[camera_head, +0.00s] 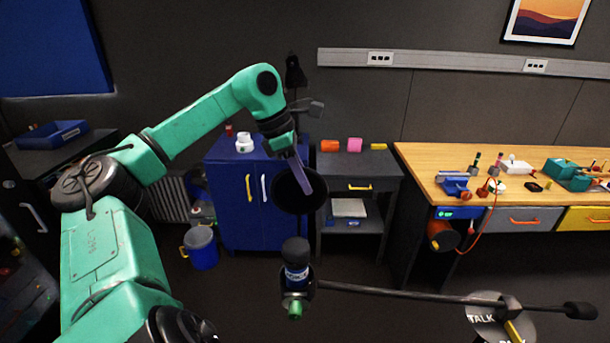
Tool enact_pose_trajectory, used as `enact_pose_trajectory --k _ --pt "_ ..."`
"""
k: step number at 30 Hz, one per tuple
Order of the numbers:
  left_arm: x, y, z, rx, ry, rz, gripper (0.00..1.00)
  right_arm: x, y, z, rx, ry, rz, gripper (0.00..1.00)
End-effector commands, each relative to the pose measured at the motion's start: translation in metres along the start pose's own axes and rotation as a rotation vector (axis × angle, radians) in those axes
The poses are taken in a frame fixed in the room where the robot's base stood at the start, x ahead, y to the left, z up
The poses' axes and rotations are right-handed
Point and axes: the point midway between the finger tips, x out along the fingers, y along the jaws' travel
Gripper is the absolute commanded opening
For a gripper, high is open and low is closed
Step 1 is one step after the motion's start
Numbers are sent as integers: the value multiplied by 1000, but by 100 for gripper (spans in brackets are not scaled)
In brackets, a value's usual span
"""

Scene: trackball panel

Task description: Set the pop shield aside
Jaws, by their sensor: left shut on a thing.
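The pop shield (289,196) is a round black disc in the middle of the view. My left gripper (304,184) reaches in from above with its fingers at the disc and is shut on it. The disc is held up in the air, above and apart from the microphone (296,262). The microphone has a dark head, a blue band and a green tip, and sits at the left end of a black boom arm (400,290). The fingers hide part of the disc. My right gripper is not in view.
A blue cabinet (240,210) and a dark shelf unit (370,170) stand behind. A wooden workbench (440,165) with tools is at the right. A round sign reading TALK (482,318) is at the lower right. A blue bucket (203,250) stands on the floor.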

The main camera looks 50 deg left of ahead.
Motion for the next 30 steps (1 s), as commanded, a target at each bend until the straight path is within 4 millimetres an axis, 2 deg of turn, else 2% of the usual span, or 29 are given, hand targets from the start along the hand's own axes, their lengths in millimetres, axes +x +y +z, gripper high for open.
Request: enact_pose_trajectory --k 17,18,20,30 --pt "3 -2 -2 31 7 -22 0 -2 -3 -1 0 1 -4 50" --pt "3 -2 -2 31 7 -22 20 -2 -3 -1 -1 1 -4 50" --pt "3 -2 -2 31 6 -22 42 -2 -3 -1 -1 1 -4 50" --pt "-1 -1 -1 29 3 -15 42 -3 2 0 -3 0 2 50"
